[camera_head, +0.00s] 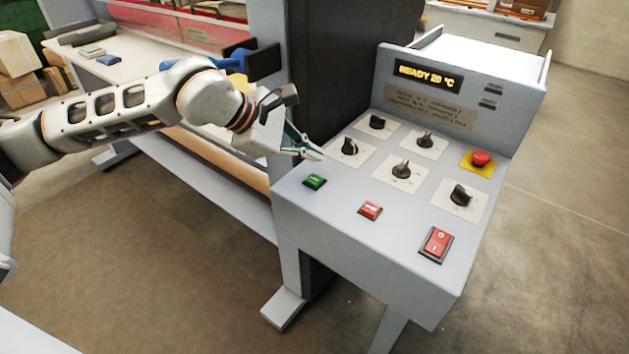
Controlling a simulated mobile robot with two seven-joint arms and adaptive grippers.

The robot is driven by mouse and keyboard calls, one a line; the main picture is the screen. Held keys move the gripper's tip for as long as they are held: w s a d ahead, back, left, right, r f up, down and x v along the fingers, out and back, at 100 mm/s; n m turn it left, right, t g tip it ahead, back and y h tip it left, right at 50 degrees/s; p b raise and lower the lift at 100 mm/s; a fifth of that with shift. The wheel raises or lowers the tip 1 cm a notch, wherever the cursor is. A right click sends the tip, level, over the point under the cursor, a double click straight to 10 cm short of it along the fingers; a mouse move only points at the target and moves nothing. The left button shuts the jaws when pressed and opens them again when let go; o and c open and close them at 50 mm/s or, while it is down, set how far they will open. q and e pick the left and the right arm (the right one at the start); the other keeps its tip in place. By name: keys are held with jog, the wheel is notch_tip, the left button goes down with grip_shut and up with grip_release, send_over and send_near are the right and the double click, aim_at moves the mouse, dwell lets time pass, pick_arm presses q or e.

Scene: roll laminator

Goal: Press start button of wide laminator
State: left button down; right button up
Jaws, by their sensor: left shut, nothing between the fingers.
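The laminator's control panel (330,213) is a grey slanted box at the right. A green button (314,181) sits near its left front edge, with a red button (370,210) to its right. A red rocker switch (436,243) is nearer the front right corner. My left gripper (316,155) is shut and empty. Its tip shows just above the green button in the picture, over the panel's left edge, and looks apart from the button. My right gripper is not in view.
Several black knobs (401,170) stand up from the panel. A red emergency stop (481,158) on a yellow square is at the right. A display (428,75) reads "READY 20 °C". A dark upright column (350,60) stands behind the gripper. Floor is clear at front left.

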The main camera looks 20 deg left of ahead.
aim_at(312, 180)
pick_arm(q)
notch_tip(312, 180, down, 2)
jog(key=shift+f+b, duration=0.2)
jog(key=shift+b, duration=0.6)
jog(key=shift+f+b, duration=0.6)
jog(key=shift+f, duration=0.05)
jog(key=shift+f, duration=0.1)
dwell(0.3)
jog(key=shift+f+b, duration=0.3)
jog(key=shift+b, duration=0.3)
jog(key=shift+f+b, duration=0.5)
dwell(0.8)
jog(key=shift+r, duration=0.1)
jog(key=shift+r+p, duration=0.35)
jog(key=shift+r, duration=0.5)
